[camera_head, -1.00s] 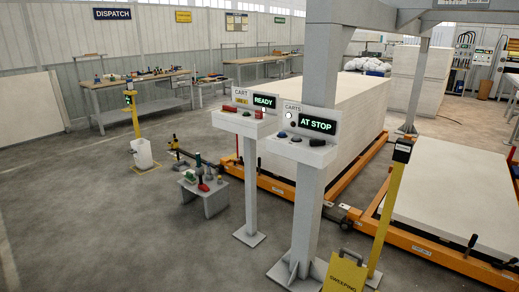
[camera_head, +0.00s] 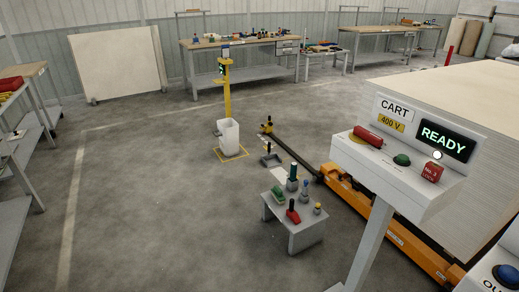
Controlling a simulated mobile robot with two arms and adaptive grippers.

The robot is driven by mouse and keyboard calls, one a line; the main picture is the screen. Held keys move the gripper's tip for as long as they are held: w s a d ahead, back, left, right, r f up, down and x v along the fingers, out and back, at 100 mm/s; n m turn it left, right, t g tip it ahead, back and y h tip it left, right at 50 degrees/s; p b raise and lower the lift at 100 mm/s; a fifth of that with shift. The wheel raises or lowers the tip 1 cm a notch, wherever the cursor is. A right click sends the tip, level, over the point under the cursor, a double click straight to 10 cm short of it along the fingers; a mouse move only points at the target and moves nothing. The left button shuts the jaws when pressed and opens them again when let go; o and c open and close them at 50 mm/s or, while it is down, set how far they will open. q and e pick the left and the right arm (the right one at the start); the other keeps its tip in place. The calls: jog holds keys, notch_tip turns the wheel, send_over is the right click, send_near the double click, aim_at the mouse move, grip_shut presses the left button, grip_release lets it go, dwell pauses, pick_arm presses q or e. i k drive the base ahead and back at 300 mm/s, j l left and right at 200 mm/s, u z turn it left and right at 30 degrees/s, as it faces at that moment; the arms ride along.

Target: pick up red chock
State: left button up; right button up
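A small red piece with a dark upright handle, which looks like the red chock (camera_head: 293,215), stands on the front part of a low grey stand (camera_head: 306,236) near the middle of the view. On the same stand are a green piece (camera_head: 278,197), a blue-topped piece (camera_head: 305,188) and a small yellow-topped piece (camera_head: 317,209). Neither of my grippers is in view.
A console (camera_head: 400,160) reading READY, with a red cylinder and green button, stands close at right. Behind it are an orange cart frame (camera_head: 400,238) and a pale stack (camera_head: 455,90). A white bin (camera_head: 229,138) stands beyond the stand. Floor left of the stand is clear.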

aim_at(293, 215)
jog(key=i+j, duration=0.1)
jog(key=i, duration=0.65)
jog(key=i+j, duration=0.1)
jog(key=i, duration=0.6)
